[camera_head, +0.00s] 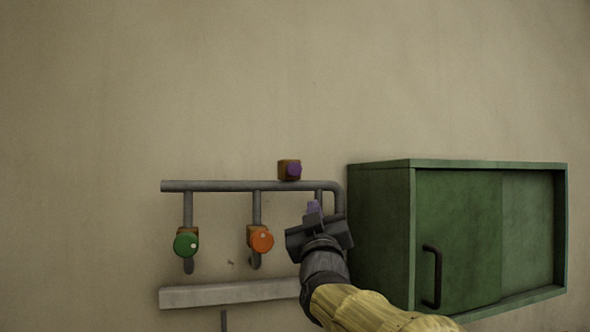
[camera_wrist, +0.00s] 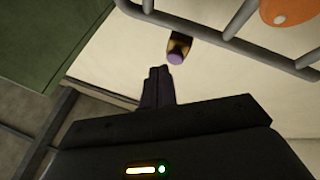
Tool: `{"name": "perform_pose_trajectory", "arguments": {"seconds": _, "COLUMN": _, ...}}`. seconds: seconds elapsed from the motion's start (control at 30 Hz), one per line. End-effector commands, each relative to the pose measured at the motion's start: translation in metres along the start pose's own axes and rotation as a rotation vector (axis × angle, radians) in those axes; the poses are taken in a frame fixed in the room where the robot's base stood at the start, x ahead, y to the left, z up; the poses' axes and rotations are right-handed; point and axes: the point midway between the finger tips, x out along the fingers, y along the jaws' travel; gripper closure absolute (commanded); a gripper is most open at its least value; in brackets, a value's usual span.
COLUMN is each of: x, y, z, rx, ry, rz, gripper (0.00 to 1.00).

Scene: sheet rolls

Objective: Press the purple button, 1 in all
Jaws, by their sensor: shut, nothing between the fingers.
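The purple button (camera_head: 294,169) sits on a small brown block on the wall, just above the horizontal grey pipe. In the wrist view the purple button (camera_wrist: 176,56) shows just beyond my fingertips, with a small gap in the picture. My gripper (camera_head: 313,212) is shut and empty, below and right of the button in the head view. In the wrist view its fingers (camera_wrist: 159,76) lie together. A small purple patch shows at the fingertips in the head view; I cannot tell what it belongs to.
Grey pipes (camera_head: 220,186) run along the wall, with a green knob (camera_head: 186,244) and an orange knob (camera_head: 261,240) left of my gripper. A green cabinet (camera_head: 382,235) stands close on the right. A grey ledge (camera_head: 228,293) lies below. The wall above is clear.

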Motion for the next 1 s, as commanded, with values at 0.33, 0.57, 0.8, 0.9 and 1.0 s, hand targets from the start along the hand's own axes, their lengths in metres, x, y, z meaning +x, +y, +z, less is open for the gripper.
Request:
{"name": "perform_pose_trajectory", "arguments": {"seconds": 0.33, "x": 0.013, "y": 0.023, "z": -0.077, "rx": -0.023, "ry": 0.192, "rz": 0.127, "gripper": 1.0}}
{"name": "perform_pose_trajectory", "arguments": {"seconds": 0.57, "x": 0.013, "y": 0.024, "z": -0.077, "rx": -0.024, "ry": 0.193, "rz": 0.129, "gripper": 1.0}}
{"name": "perform_pose_trajectory", "arguments": {"seconds": 0.8, "x": 0.018, "y": 0.022, "z": -0.076, "rx": -0.024, "ry": 0.191, "rz": 0.128, "gripper": 1.0}}
{"name": "perform_pose_trajectory", "arguments": {"seconds": 0.9, "x": 0.025, "y": 0.019, "z": -0.073, "rx": -0.026, "ry": 0.189, "rz": 0.127, "gripper": 1.0}}
{"name": "perform_pose_trajectory", "arguments": {"seconds": 1.0, "x": 0.035, "y": 0.015, "z": -0.07, "rx": -0.027, "ry": 0.189, "rz": 0.127, "gripper": 1.0}}
